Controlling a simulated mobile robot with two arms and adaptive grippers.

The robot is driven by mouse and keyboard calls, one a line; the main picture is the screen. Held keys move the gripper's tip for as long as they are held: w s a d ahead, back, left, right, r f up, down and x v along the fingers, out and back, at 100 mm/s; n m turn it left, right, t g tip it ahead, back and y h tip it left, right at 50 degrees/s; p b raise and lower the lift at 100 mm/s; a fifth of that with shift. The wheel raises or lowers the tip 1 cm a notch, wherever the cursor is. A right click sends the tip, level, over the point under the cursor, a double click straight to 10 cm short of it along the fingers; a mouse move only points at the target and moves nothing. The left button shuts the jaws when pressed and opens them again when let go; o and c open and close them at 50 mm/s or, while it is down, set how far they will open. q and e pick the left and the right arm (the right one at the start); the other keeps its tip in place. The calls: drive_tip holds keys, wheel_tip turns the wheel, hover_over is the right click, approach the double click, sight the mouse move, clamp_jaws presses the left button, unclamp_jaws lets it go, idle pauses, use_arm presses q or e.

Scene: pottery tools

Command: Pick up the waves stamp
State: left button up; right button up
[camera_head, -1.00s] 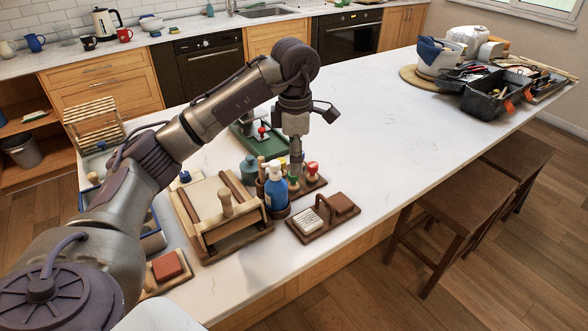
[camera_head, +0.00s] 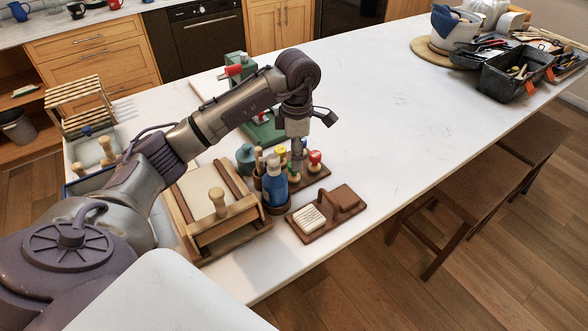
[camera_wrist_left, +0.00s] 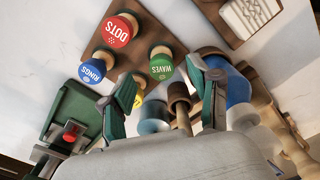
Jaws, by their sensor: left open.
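The waves stamp (camera_wrist_left: 161,65) has a green top lettered WAVES and a wooden body. It stands on a brown wooden stand (camera_wrist_left: 135,45) beside the red dots stamp (camera_wrist_left: 117,32), the blue rings stamp (camera_wrist_left: 93,71) and a yellow stamp (camera_wrist_left: 137,99). My left gripper (camera_wrist_left: 166,92) is open and empty, pointing down just above the stand. In the left wrist view, the waves stamp lies ahead of the gap between its fingers, apart from both. The left gripper also shows in the head view (camera_head: 297,160).
A blue bottle (camera_head: 274,184) and wooden-handled tools stand close beside the stand. A wooden frame box (camera_head: 228,231) is at left, a brown block tray (camera_head: 327,214) at right. A green press (camera_head: 262,128) stands behind.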

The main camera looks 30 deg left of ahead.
use_arm(q)
drive_tip(key=f+p, duration=0.1)
drive_tip(key=f, duration=0.1)
drive_tip(key=f+p, duration=0.1)
drive_tip(key=f, duration=0.1)
drive_tip(key=shift+s+a+f, duration=0.1)
drive_tip(key=shift+s+a, duration=0.05)
drive_tip(key=shift+s, duration=0.05)
drive_tip(key=shift+f, duration=0.5)
drive_tip(key=shift+c, duration=0.2)
clamp_jaws()
use_arm(e)
drive_tip(key=shift+w+a+r, duration=0.2)
drive_tip(key=shift+w+r, duration=0.1)
drive_tip(key=shift+r, duration=0.3)
drive_tip(key=shift+w+a+r, duration=0.2)
drive_tip(key=shift+w+r, duration=0.05)
drive_tip(key=shift+r, duration=0.3)
use_arm(q)
drive_tip(key=shift+r, duration=0.2)
use_arm(e)
drive_tip(key=shift+f, duration=0.1)
